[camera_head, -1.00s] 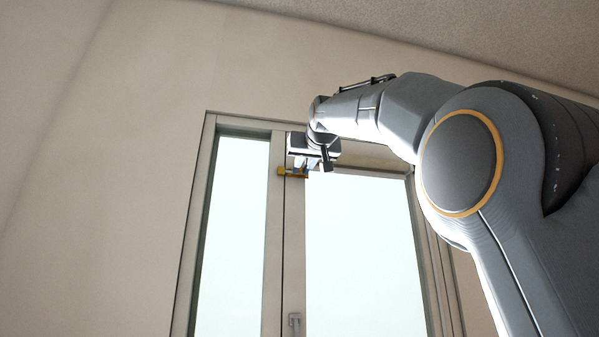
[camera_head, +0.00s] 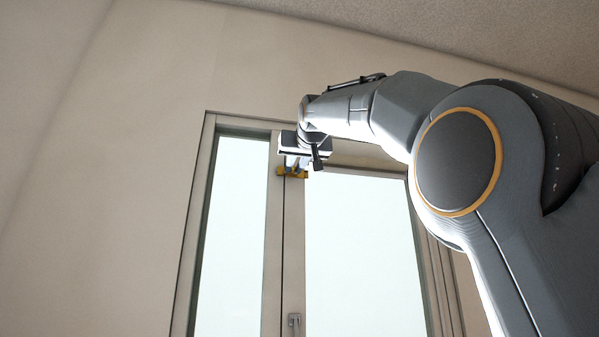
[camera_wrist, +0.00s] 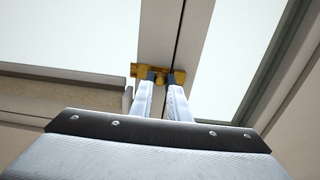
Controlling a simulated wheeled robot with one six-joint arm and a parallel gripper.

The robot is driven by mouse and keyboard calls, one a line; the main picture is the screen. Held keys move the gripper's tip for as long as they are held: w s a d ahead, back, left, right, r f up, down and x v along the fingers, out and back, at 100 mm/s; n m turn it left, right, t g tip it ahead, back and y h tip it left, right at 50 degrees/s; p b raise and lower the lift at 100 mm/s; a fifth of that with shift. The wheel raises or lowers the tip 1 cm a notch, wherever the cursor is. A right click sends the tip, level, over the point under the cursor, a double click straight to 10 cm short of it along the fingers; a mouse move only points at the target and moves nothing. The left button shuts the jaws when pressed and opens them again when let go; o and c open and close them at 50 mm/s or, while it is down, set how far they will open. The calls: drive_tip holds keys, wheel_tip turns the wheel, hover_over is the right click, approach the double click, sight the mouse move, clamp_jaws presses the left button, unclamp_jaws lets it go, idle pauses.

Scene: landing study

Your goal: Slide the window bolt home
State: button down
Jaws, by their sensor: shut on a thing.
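The brass-yellow window bolt (camera_head: 281,171) is mounted high on the window, at the upright where the two sashes meet. In the wrist view the bolt (camera_wrist: 135,70) lies crosswise over the frame, with brass parts on both sides of the dark seam. My gripper (camera_head: 292,167) is at the bolt from above in the head view. In the wrist view its two pale fingers (camera_wrist: 161,82) are closed on the middle of the bolt, at its knob. The fingertips partly hide the knob, so I cannot tell exactly how far the bar reaches.
A narrow window pane (camera_head: 232,230) stands left of the upright and a wider pane (camera_head: 360,250) right of it. A small handle (camera_head: 294,320) sits low on the upright. Plain wall (camera_head: 140,150) surrounds the window; the ceiling is above. My arm fills the right side.

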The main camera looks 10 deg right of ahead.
drive_tip(key=c, duration=1.6)
unclamp_jaws()
drive_tip(key=shift+a, duration=0.1)
drive_tip(key=shift+s, duration=0.1)
drive_tip(key=s+b, duration=0.2)
drive_tip(key=s, duration=0.2)
drive_tip(key=shift+s, duration=0.4)
